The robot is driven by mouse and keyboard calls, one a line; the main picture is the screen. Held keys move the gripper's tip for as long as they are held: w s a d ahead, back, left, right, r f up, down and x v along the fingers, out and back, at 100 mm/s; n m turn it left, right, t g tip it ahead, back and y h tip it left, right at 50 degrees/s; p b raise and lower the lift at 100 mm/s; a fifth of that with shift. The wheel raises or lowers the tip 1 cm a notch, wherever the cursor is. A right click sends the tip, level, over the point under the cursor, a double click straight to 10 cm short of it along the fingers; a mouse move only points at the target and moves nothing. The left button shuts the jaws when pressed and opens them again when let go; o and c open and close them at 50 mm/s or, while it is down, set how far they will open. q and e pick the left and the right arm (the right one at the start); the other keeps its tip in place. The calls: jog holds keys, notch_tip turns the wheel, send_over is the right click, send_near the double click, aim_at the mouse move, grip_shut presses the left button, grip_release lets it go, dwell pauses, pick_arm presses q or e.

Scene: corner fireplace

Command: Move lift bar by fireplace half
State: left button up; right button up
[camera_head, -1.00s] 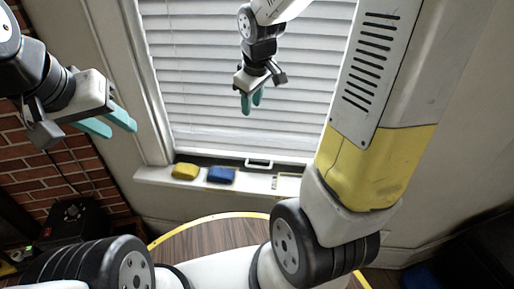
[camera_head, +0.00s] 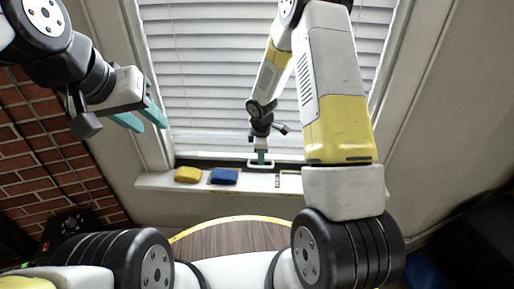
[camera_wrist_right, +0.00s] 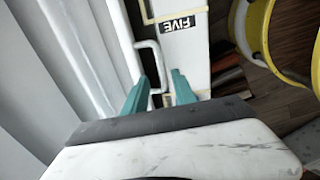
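The lift bar is a white U-shaped handle (camera_head: 272,166) at the bottom of the blind-covered window, just above the sill. In the right wrist view the lift bar (camera_wrist_right: 159,62) reaches down to the teal fingers. My right gripper (camera_head: 261,157) is at the bar, and in the wrist view its fingers (camera_wrist_right: 159,92) are apart, with the bar's lower end near the left finger. I cannot tell whether they touch. My left gripper (camera_head: 142,116) is open and empty at the left, in front of the window frame, away from the bar.
On the white sill (camera_head: 152,181) lie a yellow block (camera_head: 188,174) and a blue block (camera_head: 224,176), left of the bar. A round wooden table (camera_head: 230,238) stands below. A brick wall (camera_head: 50,170) is at the left.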

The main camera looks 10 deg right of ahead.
aim_at(261, 167)
jog(key=f, duration=0.2)
jog(key=w+f, duration=0.1)
jog(key=f, duration=0.2)
jog(key=shift+f, duration=0.15)
jog(key=shift+d, duration=0.1)
grip_shut()
dwell(1.2)
